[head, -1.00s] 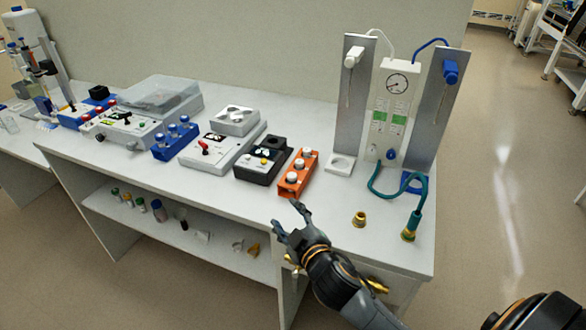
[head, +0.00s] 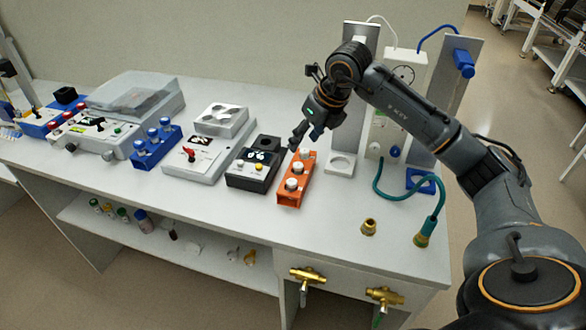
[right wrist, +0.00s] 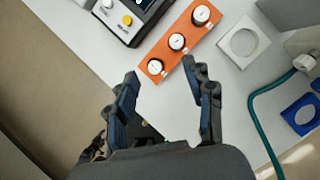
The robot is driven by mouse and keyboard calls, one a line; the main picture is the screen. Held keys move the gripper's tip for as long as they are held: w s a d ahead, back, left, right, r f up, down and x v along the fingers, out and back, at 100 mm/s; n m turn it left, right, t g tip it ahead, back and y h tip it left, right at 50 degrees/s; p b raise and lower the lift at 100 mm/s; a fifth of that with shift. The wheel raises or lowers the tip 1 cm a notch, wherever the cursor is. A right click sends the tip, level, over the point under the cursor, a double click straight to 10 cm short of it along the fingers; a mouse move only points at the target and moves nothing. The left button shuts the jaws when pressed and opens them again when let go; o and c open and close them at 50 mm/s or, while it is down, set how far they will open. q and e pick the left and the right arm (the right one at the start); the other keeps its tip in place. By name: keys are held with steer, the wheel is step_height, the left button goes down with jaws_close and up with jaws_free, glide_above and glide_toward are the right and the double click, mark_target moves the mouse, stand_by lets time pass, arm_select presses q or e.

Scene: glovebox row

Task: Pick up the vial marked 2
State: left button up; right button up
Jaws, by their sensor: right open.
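An orange rack (head: 289,202) stands on the bench with three white-capped vials in a row. The near vial (head: 292,184) and the middle vial (head: 298,168) show clearly; my right gripper partly covers the far end in the head view. In the right wrist view the rack (right wrist: 166,55) holds a near vial (right wrist: 155,67), a middle vial (right wrist: 177,42) and a far vial (right wrist: 201,15). Marks on the caps are too small to read. My right gripper (head: 305,138) is open and empty above the rack's far end. My left gripper is not in view.
A black device (head: 252,171) stands just left of the rack. A white holder (head: 340,163) with a round hole is to its right. A blue rack (head: 150,157) stands farther left. A teal hose (head: 400,198) and brass fitting (head: 369,227) lie to the right.

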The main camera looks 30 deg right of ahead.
steer(key=d, duration=0.2)
steer(key=p, duration=0.2)
glide_above(298, 165)
steer(key=s, duration=0.2)
step_height(298, 165, down, 8)
steer(key=shift+h, duration=0.4)
steer(key=p+x, duration=0.2)
steer(key=x, duration=0.2)
steer(key=shift+d, duration=0.2)
steer(key=shift+f, duration=0.2)
jaws_close()
